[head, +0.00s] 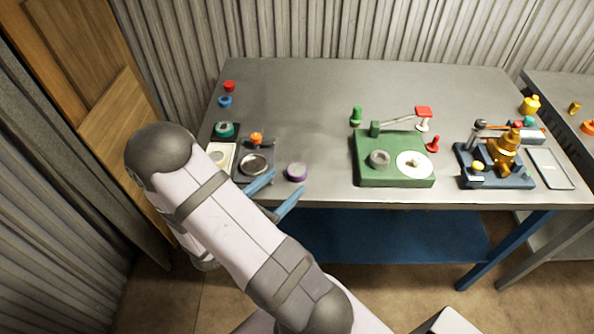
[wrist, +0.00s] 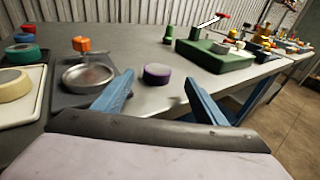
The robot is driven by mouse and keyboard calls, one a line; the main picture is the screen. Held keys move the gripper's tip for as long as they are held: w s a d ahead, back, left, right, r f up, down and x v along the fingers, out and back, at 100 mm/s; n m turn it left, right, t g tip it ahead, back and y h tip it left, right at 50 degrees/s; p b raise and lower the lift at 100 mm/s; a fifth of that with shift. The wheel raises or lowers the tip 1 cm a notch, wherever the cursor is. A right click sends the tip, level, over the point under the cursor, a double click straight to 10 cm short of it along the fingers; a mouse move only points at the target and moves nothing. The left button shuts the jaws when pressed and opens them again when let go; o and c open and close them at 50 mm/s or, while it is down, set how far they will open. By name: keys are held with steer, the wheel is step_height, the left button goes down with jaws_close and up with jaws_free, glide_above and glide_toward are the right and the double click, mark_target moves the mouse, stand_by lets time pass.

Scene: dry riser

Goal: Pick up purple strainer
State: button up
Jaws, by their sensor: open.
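The purple strainer (head: 297,172) is a short round piece with a paler top, on the grey table near its front edge. In the wrist view the strainer (wrist: 157,74) lies ahead of my gripper, between the lines of its two fingers and apart from both. My gripper (head: 281,192) has two blue fingers spread wide, with nothing between them. In the wrist view my gripper (wrist: 157,92) is also open and empty. The fingers are close to the table's front edge, just short of the strainer.
A grey tray with a metal dish (head: 254,164) and an orange knob (head: 256,138) sits left of the strainer. A green fixture (head: 394,183) stands to the right, a blue-based one with a brass valve (head: 505,148) farther right. The table behind the strainer is clear.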

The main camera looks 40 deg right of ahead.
mark_target(293, 174)
steer(key=shift+w+p+x, duration=0.15)
steer(key=shift+p+x, duration=0.3)
steer(key=shift+x, duration=1)
steer(key=shift+w+p+x, duration=0.15)
steer(key=shift+p+x, duration=0.3)
steer(key=shift+x, duration=1)
steer(key=c, duration=1.1)
